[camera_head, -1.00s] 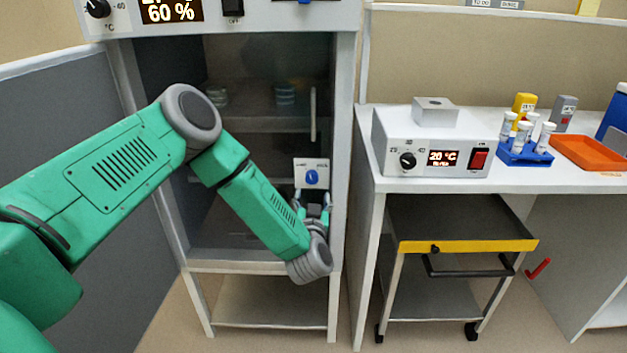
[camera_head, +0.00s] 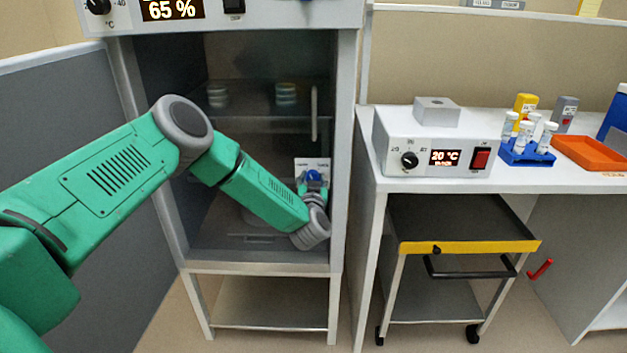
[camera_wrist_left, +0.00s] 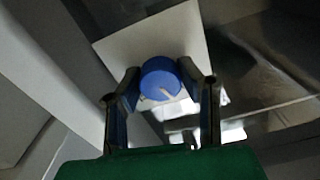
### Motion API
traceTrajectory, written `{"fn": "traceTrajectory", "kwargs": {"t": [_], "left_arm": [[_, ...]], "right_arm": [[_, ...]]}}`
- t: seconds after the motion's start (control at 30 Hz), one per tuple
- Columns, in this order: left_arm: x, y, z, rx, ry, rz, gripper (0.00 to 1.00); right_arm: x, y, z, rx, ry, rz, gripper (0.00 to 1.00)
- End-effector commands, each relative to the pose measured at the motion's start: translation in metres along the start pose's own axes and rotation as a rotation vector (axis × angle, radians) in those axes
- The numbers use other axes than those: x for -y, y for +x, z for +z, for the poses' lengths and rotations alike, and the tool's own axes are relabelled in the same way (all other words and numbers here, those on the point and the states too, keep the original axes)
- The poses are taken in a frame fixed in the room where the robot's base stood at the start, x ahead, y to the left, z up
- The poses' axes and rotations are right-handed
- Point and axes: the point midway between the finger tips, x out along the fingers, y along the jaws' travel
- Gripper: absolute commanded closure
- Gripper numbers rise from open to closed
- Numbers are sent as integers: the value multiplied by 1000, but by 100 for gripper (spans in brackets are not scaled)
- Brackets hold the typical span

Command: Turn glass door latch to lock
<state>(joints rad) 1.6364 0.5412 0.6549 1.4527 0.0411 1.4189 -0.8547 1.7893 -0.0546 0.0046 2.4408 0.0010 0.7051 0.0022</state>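The latch is a blue round knob (camera_head: 313,175) on a white plate (camera_head: 301,163) at the right side of the glass door (camera_head: 260,130). In the left wrist view the blue knob (camera_wrist_left: 162,78) shows a pale pointer mark, with the white plate (camera_wrist_left: 130,42) behind it. My left gripper (camera_head: 313,184) is right at the knob in the head view. In the left wrist view its two fingers (camera_wrist_left: 162,88) are apart, one on each side of the knob. Whether they touch it is not clear. My right gripper is not in view.
A vertical door handle (camera_head: 314,112) is above the latch. The cabinet's right frame post (camera_head: 345,150) stands close beside it. To the right are a bench with a heater box (camera_head: 432,145) and a black cart (camera_head: 460,222) below.

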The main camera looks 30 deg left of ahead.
Motion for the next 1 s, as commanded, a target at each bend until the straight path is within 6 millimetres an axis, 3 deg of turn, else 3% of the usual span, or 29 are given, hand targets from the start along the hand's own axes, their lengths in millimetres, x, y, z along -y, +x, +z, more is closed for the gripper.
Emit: {"fn": "traceTrajectory", "kwargs": {"t": [0.47,1.0], "left_arm": [[-2,0,-1,1,65,4,97],[-3,-1,-1,-1,512,6,97]], "right_arm": [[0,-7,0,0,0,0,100],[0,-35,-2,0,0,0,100]]}}
